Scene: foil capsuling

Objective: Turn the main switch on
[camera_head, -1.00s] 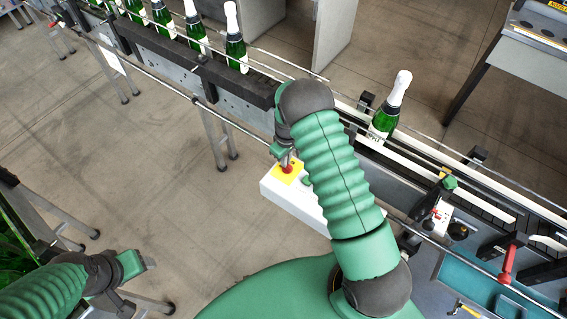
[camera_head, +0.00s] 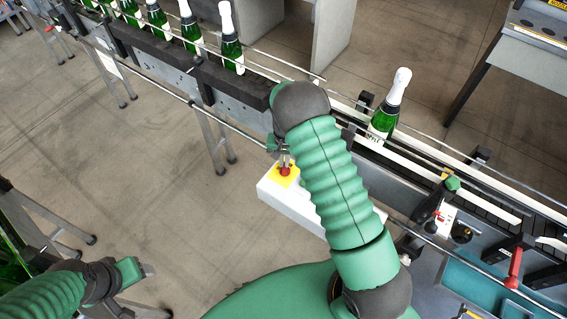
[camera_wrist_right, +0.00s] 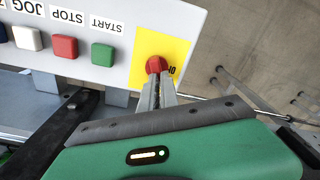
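The main switch is a red knob (camera_head: 284,170) on a yellow plate (camera_head: 293,180) at the end of a white control box (camera_head: 290,205). In the right wrist view the knob (camera_wrist_right: 156,65) sits at the tips of my right gripper (camera_wrist_right: 160,82). The two narrow fingers are close together with their tips at the knob, seemingly closed on it. In the head view my right gripper (camera_head: 284,160) reaches down to the knob, partly hidden by my arm. My left gripper (camera_head: 147,270) is at the lower left, away from the box; its opening is unclear.
Green start (camera_wrist_right: 102,54), red stop (camera_wrist_right: 65,46) and white jog (camera_wrist_right: 27,38) buttons line the box beside the switch. A conveyor with several bottles (camera_head: 231,45) runs behind it. Another bottle (camera_head: 385,110) stands farther right. Floor left of the box is clear.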

